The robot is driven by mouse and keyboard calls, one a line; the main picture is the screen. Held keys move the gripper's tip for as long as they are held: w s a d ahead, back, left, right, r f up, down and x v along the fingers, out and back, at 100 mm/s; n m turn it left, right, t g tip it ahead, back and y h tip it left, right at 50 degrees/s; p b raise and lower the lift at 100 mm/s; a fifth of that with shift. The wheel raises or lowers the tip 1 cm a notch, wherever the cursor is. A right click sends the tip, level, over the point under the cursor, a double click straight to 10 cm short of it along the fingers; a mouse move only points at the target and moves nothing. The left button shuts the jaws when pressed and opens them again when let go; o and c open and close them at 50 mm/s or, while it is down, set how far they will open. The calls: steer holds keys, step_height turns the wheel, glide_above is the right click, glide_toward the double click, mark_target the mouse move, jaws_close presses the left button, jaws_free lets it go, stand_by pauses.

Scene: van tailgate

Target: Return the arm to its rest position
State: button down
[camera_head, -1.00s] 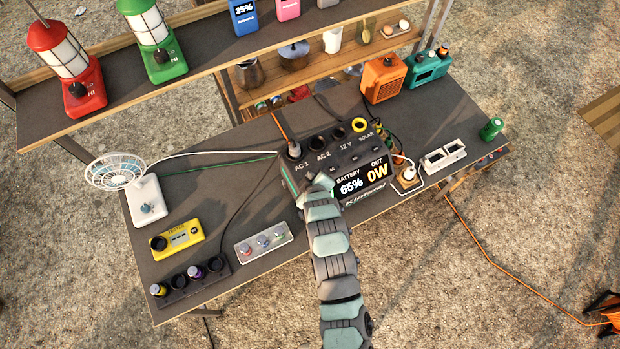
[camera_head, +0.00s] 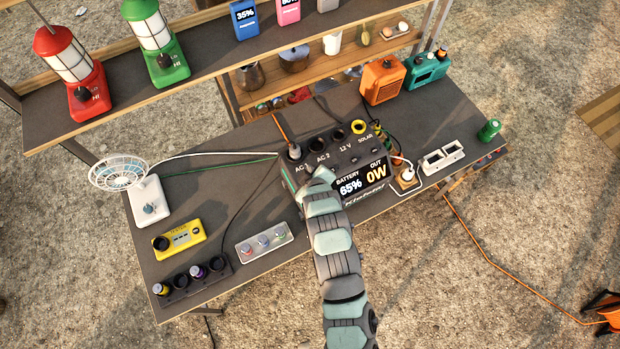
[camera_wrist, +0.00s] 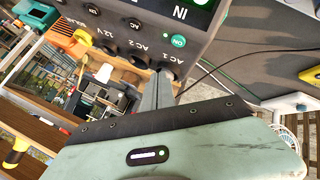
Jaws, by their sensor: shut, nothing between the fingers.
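My gripper (camera_head: 318,180) is at the left front of the black power station (camera_head: 345,155), over its control face. The fingers are shut and empty. In the wrist view the narrow gripper fingers (camera_wrist: 160,90) point at the face near the AC 1 label. I cannot tell whether the tips touch it. The power station's screen (camera_head: 363,180) reads battery 65% and out 0W. A lit green ON button (camera_wrist: 178,41) shows in the wrist view. My arm reaches in from the bottom edge.
A shelf with a red lantern (camera_head: 75,75) and a green lantern (camera_head: 155,45) stands behind. A fan (camera_head: 148,200), a yellow tester (camera_head: 180,238) and a grey control strip (camera_head: 264,244) lie left. An orange box (camera_head: 382,80) stands at the back right. Open ground lies in front.

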steer(key=shift+r, duration=0.65)
